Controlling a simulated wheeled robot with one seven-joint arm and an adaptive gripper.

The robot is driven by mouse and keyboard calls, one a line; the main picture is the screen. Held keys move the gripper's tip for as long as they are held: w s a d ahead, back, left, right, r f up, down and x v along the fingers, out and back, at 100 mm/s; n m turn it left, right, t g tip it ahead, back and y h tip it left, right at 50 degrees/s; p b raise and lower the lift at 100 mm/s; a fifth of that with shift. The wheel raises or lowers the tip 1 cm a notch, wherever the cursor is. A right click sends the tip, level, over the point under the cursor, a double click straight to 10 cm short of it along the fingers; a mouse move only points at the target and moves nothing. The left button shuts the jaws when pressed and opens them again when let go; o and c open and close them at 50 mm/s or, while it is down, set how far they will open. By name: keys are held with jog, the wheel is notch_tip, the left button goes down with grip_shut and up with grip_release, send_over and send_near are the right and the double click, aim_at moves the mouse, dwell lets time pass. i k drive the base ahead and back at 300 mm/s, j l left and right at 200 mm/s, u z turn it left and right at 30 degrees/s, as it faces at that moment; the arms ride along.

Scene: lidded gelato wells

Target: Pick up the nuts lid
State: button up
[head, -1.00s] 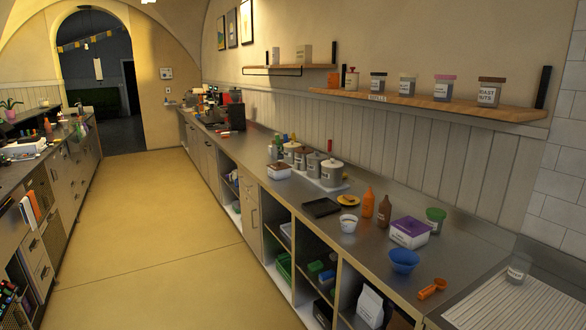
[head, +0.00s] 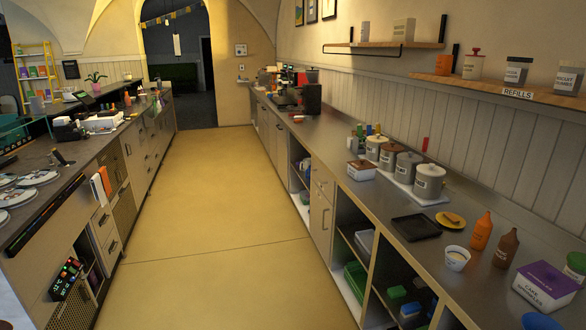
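A white tray (head: 416,192) on the right counter holds several lidded wells. The nearest well (head: 429,184) is grey with a knobbed lid (head: 430,169). Behind it are another grey well (head: 405,170), then wells with brown lids, including one brown lid (head: 390,146). All the lids I can make out sit on their wells. The well labels are too small to read, so I cannot tell which lid is the nuts lid.
A shelf (head: 520,92) hangs above. The yellow floor (head: 215,220) between the counters is clear.

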aim_at(363, 164)
jog(key=i, duration=0.8)
jog(key=i+z, duration=0.1)
jog(key=i, duration=0.75)
jog(key=i+j, duration=0.15)
jog(key=i, duration=1.45)
jog(key=i+j+z, duration=0.1)
jog(key=i, duration=0.7)
